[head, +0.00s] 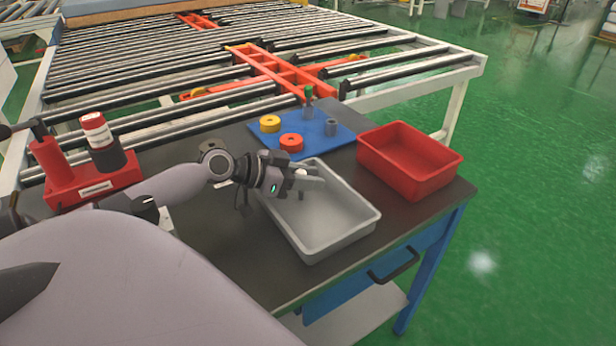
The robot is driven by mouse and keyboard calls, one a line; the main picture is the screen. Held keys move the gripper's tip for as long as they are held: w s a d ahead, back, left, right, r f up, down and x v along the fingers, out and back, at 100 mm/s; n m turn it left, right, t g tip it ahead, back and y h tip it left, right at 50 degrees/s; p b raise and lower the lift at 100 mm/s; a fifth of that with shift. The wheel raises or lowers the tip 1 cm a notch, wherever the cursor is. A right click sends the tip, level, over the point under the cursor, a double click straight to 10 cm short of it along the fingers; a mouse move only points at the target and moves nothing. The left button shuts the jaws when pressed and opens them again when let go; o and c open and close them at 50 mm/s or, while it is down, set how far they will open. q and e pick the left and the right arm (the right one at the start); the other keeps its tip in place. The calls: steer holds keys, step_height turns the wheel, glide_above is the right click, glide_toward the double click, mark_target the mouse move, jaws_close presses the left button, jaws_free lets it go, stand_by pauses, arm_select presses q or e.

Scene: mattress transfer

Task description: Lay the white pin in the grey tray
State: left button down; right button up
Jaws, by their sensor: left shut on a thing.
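The grey tray (345,228) is on the dark table top, in the middle right of the head view. My left gripper (303,184) reaches in from the left over the tray's far left part. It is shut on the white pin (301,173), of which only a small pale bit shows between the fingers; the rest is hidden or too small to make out. The part of the tray floor that I can see is empty. My right gripper is not in view.
A red bin (408,160) stands right of the tray. Behind it, a blue mat (265,141) holds yellow, orange and grey pieces and a green-topped one. A red holder (95,185) with cylinders stands at the left. A roller conveyor (200,65) lies beyond the table.

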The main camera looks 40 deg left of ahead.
arm_select(q)
steer(key=c, duration=0.8)
jaws_free()
steer(key=shift+s, duration=0.1)
steer(key=shift+s+a+r, duration=0.2)
steer(key=shift+s+a, duration=0.15)
steer(key=shift+s, duration=0.15)
steer(key=shift+v, duration=5.3)
steer(key=shift+d+r, duration=0.1)
